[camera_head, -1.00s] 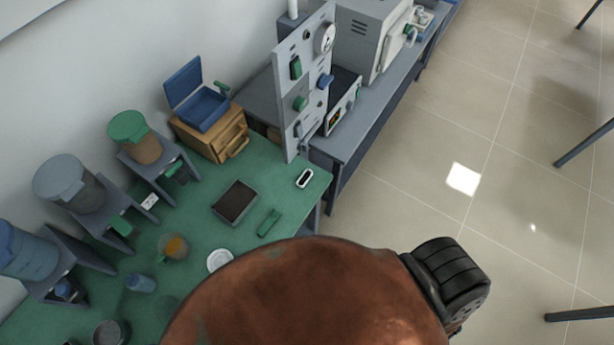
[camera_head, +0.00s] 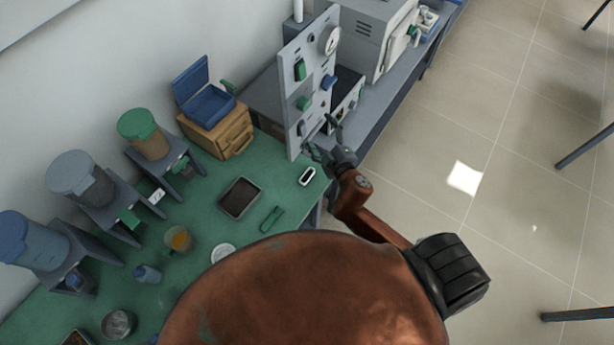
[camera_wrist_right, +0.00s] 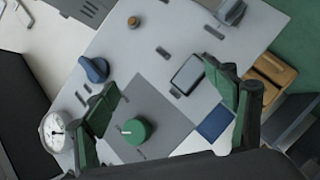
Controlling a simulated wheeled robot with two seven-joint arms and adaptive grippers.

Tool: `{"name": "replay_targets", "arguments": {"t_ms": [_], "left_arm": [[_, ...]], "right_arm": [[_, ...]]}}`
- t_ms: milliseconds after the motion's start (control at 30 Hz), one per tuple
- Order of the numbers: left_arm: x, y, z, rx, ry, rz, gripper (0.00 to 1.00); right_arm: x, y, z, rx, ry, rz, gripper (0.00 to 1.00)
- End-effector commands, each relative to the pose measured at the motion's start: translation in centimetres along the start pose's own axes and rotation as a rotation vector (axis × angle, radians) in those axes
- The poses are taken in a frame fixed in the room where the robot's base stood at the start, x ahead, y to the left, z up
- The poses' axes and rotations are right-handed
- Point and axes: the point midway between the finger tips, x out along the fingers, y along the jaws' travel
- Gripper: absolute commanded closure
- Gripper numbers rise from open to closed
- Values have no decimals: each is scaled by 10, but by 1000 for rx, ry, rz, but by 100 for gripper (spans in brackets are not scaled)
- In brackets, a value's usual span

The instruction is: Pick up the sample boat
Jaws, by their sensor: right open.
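A small white oblong dish with a dark hollow, which looks like the sample boat (camera_head: 307,176), lies on the green bench top (camera_head: 205,215) near its right edge. My right gripper (camera_head: 323,137) is open and empty, up and to the right of the dish, in front of the grey control panel (camera_head: 291,110). In the right wrist view my right gripper (camera_wrist_right: 163,92) has its green-padded fingers spread before the panel (camera_wrist_right: 150,45), with nothing between them. The dish cannot be made out in that view. My left gripper is not in view.
The panel carries a green knob (camera_wrist_right: 138,130), a blue knob (camera_wrist_right: 95,69) and a gauge (camera_wrist_right: 55,130). A dark tray (camera_head: 239,198) and a green tool (camera_head: 271,218) lie left of the dish. A wooden drawer box (camera_head: 218,132) stands behind. Open floor lies right.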

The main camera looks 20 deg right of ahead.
Motion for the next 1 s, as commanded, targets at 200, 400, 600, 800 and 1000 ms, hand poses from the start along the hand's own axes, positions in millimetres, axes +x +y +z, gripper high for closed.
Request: {"name": "replay_targets", "arguments": {"t_ms": [200,400,600,800,1000], "left_arm": [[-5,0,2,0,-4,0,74],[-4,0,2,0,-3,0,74],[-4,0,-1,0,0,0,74],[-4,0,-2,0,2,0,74],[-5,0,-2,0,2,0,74]], "right_arm": [[-48,35,-208,-492,592,166,22],[-89,-94,-247,-1168,1078,40,22],[-67,-176,-104,-1854,1259,-346,22],[-33,-152,22,-2224,1181,-690,22],[-21,-139,60,-2315,1130,-805,22]]}}
